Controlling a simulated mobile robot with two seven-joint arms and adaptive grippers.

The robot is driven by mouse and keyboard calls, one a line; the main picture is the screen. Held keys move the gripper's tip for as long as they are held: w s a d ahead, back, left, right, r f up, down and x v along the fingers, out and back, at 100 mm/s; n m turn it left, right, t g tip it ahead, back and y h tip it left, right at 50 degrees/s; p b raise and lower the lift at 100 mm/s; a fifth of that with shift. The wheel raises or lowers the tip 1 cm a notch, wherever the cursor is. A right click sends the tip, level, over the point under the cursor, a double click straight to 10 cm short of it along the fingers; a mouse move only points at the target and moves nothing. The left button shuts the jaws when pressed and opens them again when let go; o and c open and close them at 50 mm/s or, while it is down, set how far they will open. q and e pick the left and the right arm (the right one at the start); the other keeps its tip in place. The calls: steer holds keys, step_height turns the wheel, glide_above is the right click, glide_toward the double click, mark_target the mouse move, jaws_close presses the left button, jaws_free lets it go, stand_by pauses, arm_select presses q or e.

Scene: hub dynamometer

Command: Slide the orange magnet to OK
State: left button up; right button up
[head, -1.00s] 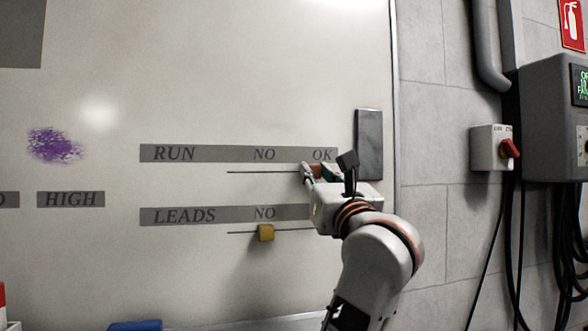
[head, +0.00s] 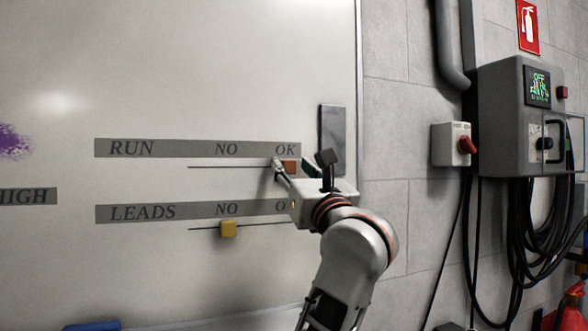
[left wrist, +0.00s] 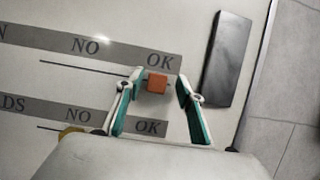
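The orange magnet (head: 290,167) sits on the whiteboard just below the OK label (head: 286,150) of the RUN row, at the right end of its line. It also shows below OK in the left wrist view (left wrist: 157,84). My left gripper (head: 303,167) is open, its fingers on either side of the magnet. In the left wrist view the gripper (left wrist: 160,86) has its left finger close beside the magnet and a clear gap on the right. Whether the left finger touches it, I cannot tell. My right gripper is not in view.
A yellow magnet (head: 228,229) sits below NO in the LEADS row. A dark grey block (head: 332,139) is on the board just right of the gripper. The board's right edge, a red-knobbed switch box (head: 453,145) and a grey control box (head: 515,115) lie farther right.

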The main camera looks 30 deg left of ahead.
arm_select(q)
steer(key=v, duration=0.7)
steer(key=shift+d, duration=0.2)
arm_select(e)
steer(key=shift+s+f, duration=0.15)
arm_select(q)
steer(key=shift+s+f, duration=0.1)
steer(key=shift+f, duration=0.1)
